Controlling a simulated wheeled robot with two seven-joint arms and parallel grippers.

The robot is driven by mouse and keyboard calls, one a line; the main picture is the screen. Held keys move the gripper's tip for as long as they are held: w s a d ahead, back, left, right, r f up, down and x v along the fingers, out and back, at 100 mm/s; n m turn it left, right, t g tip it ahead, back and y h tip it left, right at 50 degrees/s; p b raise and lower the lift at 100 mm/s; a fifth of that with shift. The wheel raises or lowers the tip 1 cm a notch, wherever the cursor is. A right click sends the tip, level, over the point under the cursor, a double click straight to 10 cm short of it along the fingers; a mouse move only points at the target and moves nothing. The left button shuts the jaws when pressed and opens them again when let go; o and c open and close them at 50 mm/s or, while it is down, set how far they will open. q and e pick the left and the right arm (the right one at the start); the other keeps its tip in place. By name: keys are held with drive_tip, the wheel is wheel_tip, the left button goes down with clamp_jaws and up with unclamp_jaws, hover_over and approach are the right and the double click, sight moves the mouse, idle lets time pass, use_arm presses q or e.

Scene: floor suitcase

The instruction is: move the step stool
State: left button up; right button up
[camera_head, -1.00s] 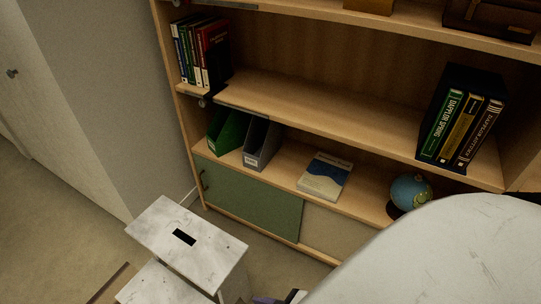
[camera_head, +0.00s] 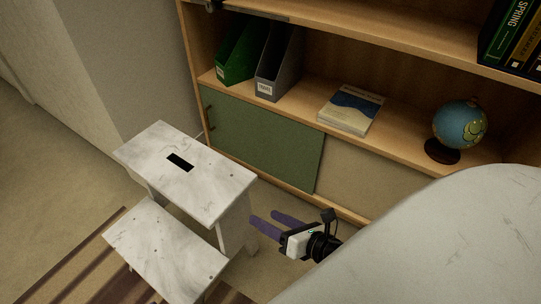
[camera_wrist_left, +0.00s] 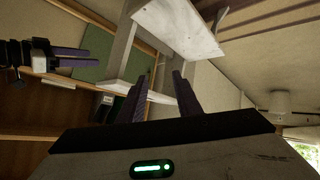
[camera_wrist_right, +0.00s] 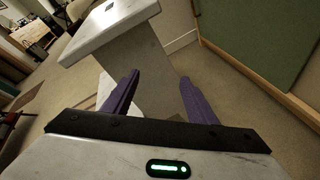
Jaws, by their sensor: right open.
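The step stool (camera_head: 195,168) is pale, marble-patterned, with two steps and a dark slot in its top. It stands upright on the floor, left of centre in the head view. My right gripper (camera_head: 262,217) is open and empty beside the stool's right side. In the right wrist view the stool's side panel (camera_wrist_right: 142,62) is just ahead of my right fingers (camera_wrist_right: 158,80), under the top's edge. My left gripper (camera_wrist_left: 160,84) is outside the head view. In the left wrist view its fingers are apart, with the stool (camera_wrist_left: 182,28) ahead; I cannot tell whether they touch it.
A wooden bookcase stands behind, with a green sliding door (camera_head: 258,140), file holders (camera_head: 280,62), a flat book (camera_head: 351,109) and a globe (camera_head: 460,124). A striped rug (camera_head: 85,262) lies at the stool's front left. Open floor (camera_head: 50,190) is at the left.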

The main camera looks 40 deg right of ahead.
sight(247, 218)
use_arm(q)
drive_tip(key=d+b, duration=0.1)
drive_tip(key=f+b, duration=0.1)
drive_tip(key=b, duration=0.1)
drive_tip(key=shift+s+d+f+h, duration=0.3)
drive_tip(key=shift+d+h, duration=0.05)
drive_tip(key=shift+h, duration=0.05)
use_arm(e)
wheel_tip(247, 218, down, 6)
drive_tip(key=n+y, duration=0.1)
drive_tip(key=n, duration=0.7)
drive_tip(key=shift+w+d+g, duration=0.3)
drive_tip(key=shift+w+d, duration=0.1)
drive_tip(key=shift+w, duration=0.05)
drive_tip(key=shift+f, duration=0.1)
drive_tip(key=b+x, duration=0.1)
drive_tip(key=x, duration=0.8)
use_arm(q)
drive_tip(key=shift+d+r, duration=0.15)
drive_tip(key=shift+r, duration=0.25)
use_arm(e)
drive_tip(key=shift+w+a+f, duration=0.25)
drive_tip(key=shift+w, duration=0.3)
drive_tip(key=shift+c, duration=0.4)
clamp_jaws()
